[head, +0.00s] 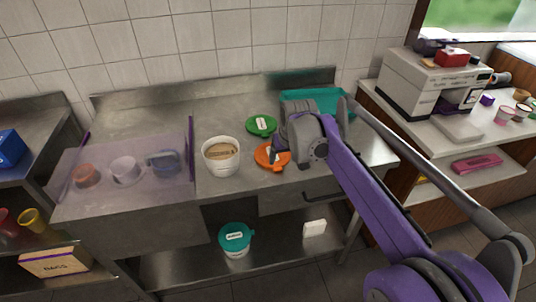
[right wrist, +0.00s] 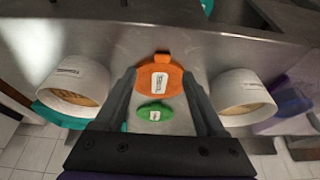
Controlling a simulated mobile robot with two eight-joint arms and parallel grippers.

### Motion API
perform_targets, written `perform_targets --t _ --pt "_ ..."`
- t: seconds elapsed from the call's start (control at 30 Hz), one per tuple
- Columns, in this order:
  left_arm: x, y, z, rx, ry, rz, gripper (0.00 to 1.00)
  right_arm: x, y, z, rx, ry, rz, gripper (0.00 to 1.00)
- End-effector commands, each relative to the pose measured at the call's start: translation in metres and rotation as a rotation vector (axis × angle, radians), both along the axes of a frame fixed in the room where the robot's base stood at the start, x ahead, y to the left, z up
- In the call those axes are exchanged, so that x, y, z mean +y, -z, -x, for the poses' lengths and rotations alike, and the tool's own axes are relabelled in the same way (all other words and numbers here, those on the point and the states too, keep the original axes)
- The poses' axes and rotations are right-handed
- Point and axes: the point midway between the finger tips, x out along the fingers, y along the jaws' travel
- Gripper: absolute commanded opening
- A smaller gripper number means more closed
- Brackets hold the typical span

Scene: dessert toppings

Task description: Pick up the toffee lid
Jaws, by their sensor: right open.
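Two labelled lids lie on the steel counter, but I cannot read their labels to tell which is toffee. The orange lid (head: 270,157) is at the middle front, just left of my right gripper. In the right wrist view the orange lid (right wrist: 158,80) shows between the fingertips. The green lid (head: 262,125) lies behind it, and the green lid (right wrist: 155,114) also shows between the fingers in the wrist view. My right gripper (right wrist: 160,76) is open and empty above the counter. My left gripper is not in view.
White tubs with tan contents flank the lids in the wrist view, one left (right wrist: 72,82) and one right (right wrist: 240,95). A clear guard (head: 191,150) covers bowls at left. A teal-lidded tub (head: 236,236) stands below.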

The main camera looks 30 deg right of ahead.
Motion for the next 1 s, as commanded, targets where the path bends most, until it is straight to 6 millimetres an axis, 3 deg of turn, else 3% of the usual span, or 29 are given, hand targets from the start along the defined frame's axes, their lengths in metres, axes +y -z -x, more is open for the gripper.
perform_targets --t 0.6,0.87,1.0 --pt "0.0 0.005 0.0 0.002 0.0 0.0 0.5 -0.004 0.064 -0.033 -0.001 -0.002 0.001 0.72" --pt "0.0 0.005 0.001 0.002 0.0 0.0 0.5 -0.004 0.066 -0.034 -0.001 -0.001 0.001 0.72" --pt "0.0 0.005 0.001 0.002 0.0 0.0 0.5 -0.004 0.066 -0.034 -0.001 -0.001 0.001 0.51"
